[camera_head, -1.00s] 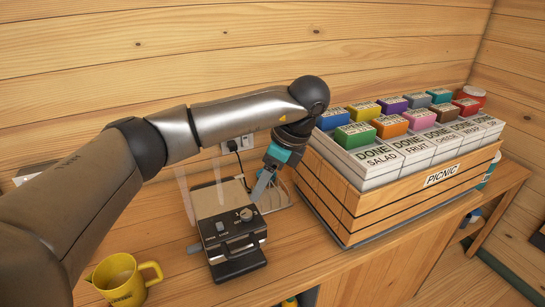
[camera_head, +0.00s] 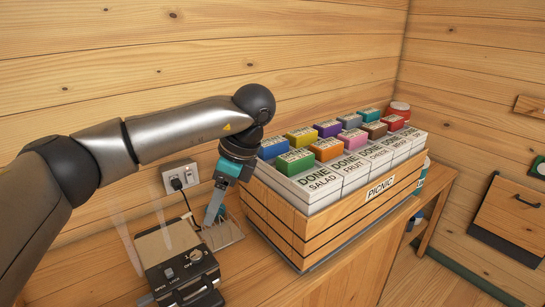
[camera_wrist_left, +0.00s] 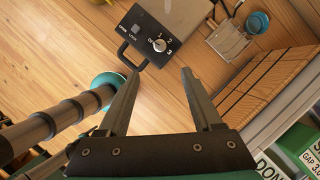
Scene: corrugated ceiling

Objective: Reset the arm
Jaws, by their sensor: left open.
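My left arm reaches in from the left in the head view. My left gripper (camera_head: 212,210) points down, just left of the picnic crate and behind the small black appliance (camera_head: 185,276). In the left wrist view the two dark fingers of this gripper (camera_wrist_left: 161,73) stand apart with nothing between them. That view shows the appliance (camera_wrist_left: 150,38), with its knob and handle, beyond the fingertips. My right gripper is not in view.
The wooden picnic crate (camera_head: 330,232) holds white boxes and several coloured blocks. A wall outlet (camera_head: 180,177) has a black plug and cord. Bare wooden counter (camera_head: 98,275) lies left of the appliance.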

